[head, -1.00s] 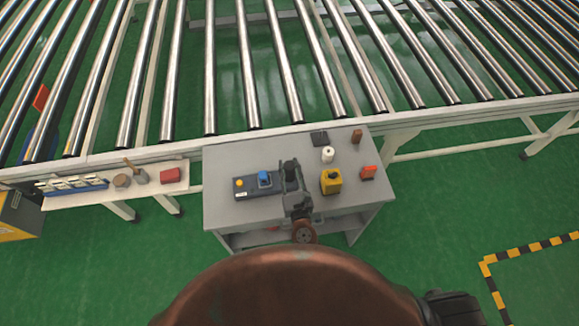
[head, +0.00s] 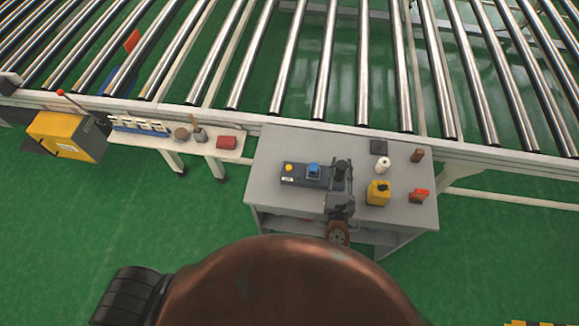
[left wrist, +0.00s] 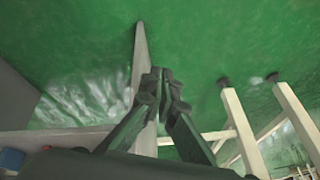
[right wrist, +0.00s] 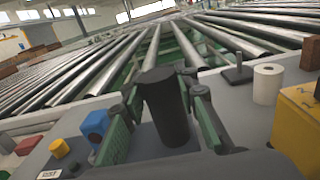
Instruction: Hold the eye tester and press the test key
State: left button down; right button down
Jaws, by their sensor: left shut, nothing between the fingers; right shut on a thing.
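A dark box (head: 295,181), perhaps the eye tester, lies on the grey workbench with a yellow button (head: 289,167) at its left end and a blue part (head: 313,169) nearer its right end. Both parts also show at the lower left of the right wrist view, the yellow (right wrist: 59,148) and the blue (right wrist: 95,125). My right gripper (head: 345,180) is at the box's right end. In the right wrist view it is shut on an upright dark cylinder (right wrist: 166,108). My left gripper (left wrist: 163,82) is shut and empty over the green floor, outside the head view.
A roller conveyor (head: 330,70) runs behind. A side shelf (head: 220,153) with small items stands left.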

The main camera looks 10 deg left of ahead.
aim_at(288, 169)
pick_arm(q)
jog(key=w+a+r+m+t+y, duration=0.1)
jog(key=w+r+t, duration=0.1)
jog(key=w+r, duration=0.75)
jog(key=w+a+r+t, duration=0.1)
jog(key=w+r, duration=0.3)
jog(key=r, duration=1)
jog(key=w+a+r+m+t+y, duration=0.1)
jog(key=w+r+t, duration=0.1)
jog(key=w+r, duration=0.65)
jog(key=w+d+r+m+h, duration=0.1)
jog(key=d+r, duration=0.2)
jog(key=r, duration=0.1)
jog(key=w+d+r+h, duration=0.1)
jog(key=d+r, duration=0.2)
jog(key=r, duration=0.1)
jog(key=w+d+r+m+h, duration=0.1)
jog(key=w+d+r, duration=0.1)
jog(key=d+r, duration=0.2)
jog(key=shift+w+d+r+m, duration=0.1)
jog(key=shift+r+m, duration=0.2)
jog(key=shift+r, duration=0.15)
jog(key=d+r+m+g+h, duration=0.1)
jog(key=d+r+m+h, duration=0.1)
jog(key=d+r+m, duration=0.3)
jog(key=d+r, duration=0.3)
jog(key=d, duration=0.2)
jog(key=shift+s+d+r+h, duration=0.25)
jog(key=shift+d+r+h, duration=0.05)
jog(key=shift+r, duration=0.1)
